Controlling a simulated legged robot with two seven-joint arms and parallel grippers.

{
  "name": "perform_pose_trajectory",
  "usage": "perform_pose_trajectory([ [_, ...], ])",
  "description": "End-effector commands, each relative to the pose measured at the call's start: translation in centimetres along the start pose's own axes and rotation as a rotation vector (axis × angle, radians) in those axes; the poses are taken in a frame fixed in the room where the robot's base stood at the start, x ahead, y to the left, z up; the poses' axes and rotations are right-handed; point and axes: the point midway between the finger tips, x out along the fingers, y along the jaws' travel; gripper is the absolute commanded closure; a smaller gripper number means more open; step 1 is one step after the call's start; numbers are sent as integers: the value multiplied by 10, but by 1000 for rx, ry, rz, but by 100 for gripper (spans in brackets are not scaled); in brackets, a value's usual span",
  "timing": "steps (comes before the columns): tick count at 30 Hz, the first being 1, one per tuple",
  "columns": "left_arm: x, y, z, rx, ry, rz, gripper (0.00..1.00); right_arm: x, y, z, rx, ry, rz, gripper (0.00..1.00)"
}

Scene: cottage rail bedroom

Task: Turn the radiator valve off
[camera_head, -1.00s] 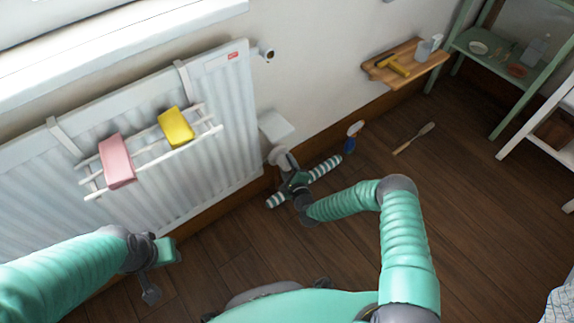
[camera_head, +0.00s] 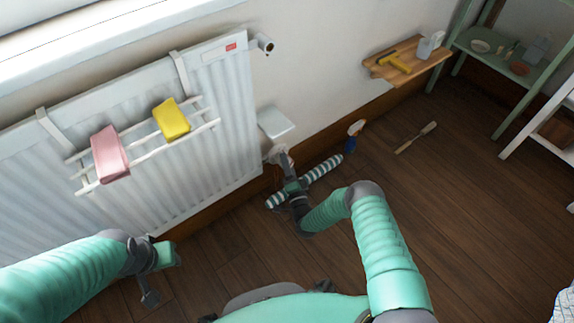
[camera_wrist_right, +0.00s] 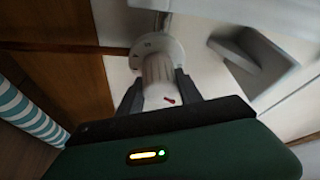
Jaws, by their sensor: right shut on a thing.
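The white ribbed radiator (camera_head: 222,110) hangs on the wall at left. Its valve is a white ribbed knob (camera_wrist_right: 158,72) with a red mark and a round collar, low at the radiator's right end. My right gripper (camera_wrist_right: 158,88) is shut on the knob, one dark finger on each side. In the head view my right gripper (camera_head: 283,162) is at the radiator's lower right corner and mostly hides the valve. My left gripper (camera_head: 150,297) hangs in front of the radiator, apart from it; its finger gap is not clear.
A white and teal striped roll (camera_head: 322,170) lies on the floor beside my right gripper. A white box (camera_head: 275,122) is on the wall above.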

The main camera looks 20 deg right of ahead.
Motion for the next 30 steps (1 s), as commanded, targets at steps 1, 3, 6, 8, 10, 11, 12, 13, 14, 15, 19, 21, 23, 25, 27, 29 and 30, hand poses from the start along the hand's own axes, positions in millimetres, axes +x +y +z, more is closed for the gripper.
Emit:
perform_pose_trajectory([
  [1,5,0,1,0,0,0,64,-4,6,6,-39,-13,-9,98],
  [3,8,0,2,0,0,0,64,-4,6,7,-99,-14,-35,98],
  [6,12,0,3,0,0,0,64,-4,6,7,-186,-15,-70,98],
  [8,14,0,3,0,0,0,64,-4,6,7,-236,-15,-91,98],
  [10,17,0,4,0,0,0,64,-4,7,7,-291,-16,-113,98],
  [11,18,0,4,0,0,0,64,-4,7,7,-313,-16,-123,98],
  [12,19,0,4,0,0,0,64,-4,7,7,-343,-17,-136,98],
  [13,20,0,5,0,0,0,64,-4,7,7,-364,-17,-144,98],
  [14,21,0,5,0,0,0,64,-4,7,7,-384,-17,-152,98],
  [15,22,0,5,0,0,0,64,-4,7,7,-408,-17,-162,98],
  [19,24,0,6,0,0,0,64,-4,7,7,-479,-18,-191,98],
  [21,26,0,6,0,0,0,64,-4,7,7,-507,-19,-203,98],
  [23,26,0,6,0,0,0,64,-4,7,7,-528,-19,-211,99],
  [25,27,0,6,0,0,0,64,-4,7,7,-546,-19,-219,99],
  [27,27,0,6,0,0,0,64,-4,7,6,-561,-19,-224,99],
  [29,28,0,7,0,0,0,64,-4,7,6,-569,-19,-228,99],
  [30,28,0,7,0,0,0,64,-4,6,6,-573,-19,-229,99],
])
